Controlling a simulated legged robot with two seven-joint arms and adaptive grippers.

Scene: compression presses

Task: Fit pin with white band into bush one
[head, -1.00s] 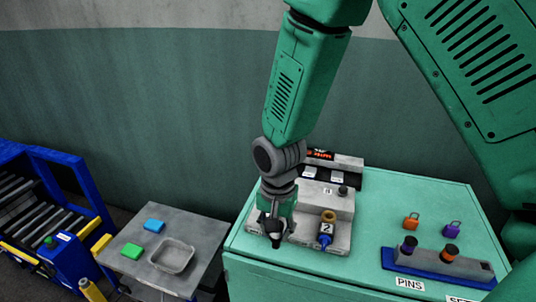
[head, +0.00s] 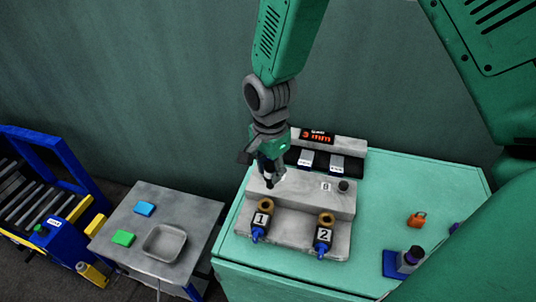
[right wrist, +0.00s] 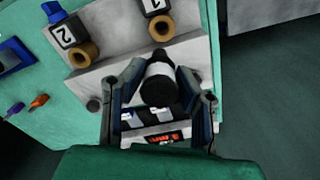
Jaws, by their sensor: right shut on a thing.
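My right gripper (head: 268,172) is shut on a dark pin with a white band. In the right wrist view the pin's black end (right wrist: 158,92) and white band (right wrist: 159,69) show between the fingers. The gripper is above the grey stepped block, behind bush one in the head view. Bush one (head: 265,206) is a brass ring by the label 1, with a blue part in front; its opening looks empty. It also shows in the right wrist view (right wrist: 161,27), apart from the pin. My left gripper is not in view.
Bush two (head: 327,219) stands to the right on the same block (head: 290,228). A display (head: 318,135) behind reads 3 mm. A blue pin rack (head: 397,264) and orange tag (head: 416,220) are at right. A side table (head: 190,215) holds a grey tray.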

